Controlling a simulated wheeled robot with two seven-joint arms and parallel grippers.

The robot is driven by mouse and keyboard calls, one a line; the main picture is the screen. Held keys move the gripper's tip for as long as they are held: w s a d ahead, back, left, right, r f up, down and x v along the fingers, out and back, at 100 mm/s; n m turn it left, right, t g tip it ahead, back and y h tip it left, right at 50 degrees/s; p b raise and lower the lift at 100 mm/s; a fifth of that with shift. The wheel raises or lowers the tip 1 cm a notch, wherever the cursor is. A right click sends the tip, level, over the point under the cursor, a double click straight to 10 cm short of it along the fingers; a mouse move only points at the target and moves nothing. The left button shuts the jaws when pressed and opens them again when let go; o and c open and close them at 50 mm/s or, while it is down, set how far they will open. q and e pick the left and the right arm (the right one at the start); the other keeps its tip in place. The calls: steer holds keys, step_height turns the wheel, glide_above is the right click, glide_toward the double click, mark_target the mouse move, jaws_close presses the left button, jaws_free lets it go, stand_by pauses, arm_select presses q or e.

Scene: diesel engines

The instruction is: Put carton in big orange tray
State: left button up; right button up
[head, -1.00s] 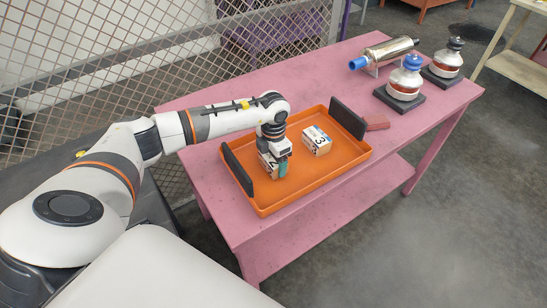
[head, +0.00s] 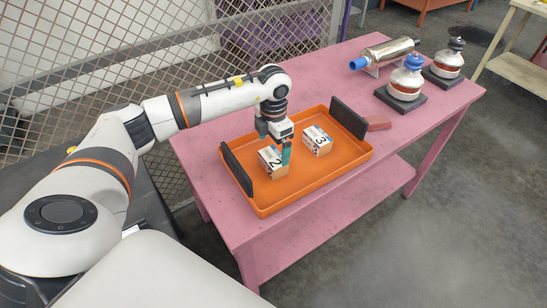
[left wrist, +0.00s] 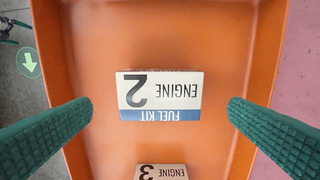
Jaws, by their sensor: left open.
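The big orange tray (head: 310,184) with dark end plates sits on the pink table. A carton marked 2 (head: 272,163) rests in the tray near its left end. It also shows in the left wrist view (left wrist: 158,95), labelled "FUEL KIT ENGINE 2". A second carton marked 3 (head: 317,141) lies in the tray to its right, and its edge shows in the left wrist view (left wrist: 161,171). My left gripper (head: 286,155) is above the tray beside the carton marked 2. Its green fingers (left wrist: 158,125) are spread wide with nothing between them. My right gripper is not in view.
A silver cylinder with a blue cap (head: 388,53) and two bases with rounded metal parts (head: 405,82) stand at the far end. A mesh fence (head: 150,50) runs behind.

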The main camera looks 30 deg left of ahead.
mark_target(273, 156)
arm_select(q)
step_height(273, 156, up, 6)
steer(key=shift+f+b, duration=0.1)
steer(key=shift+b, duration=0.4)
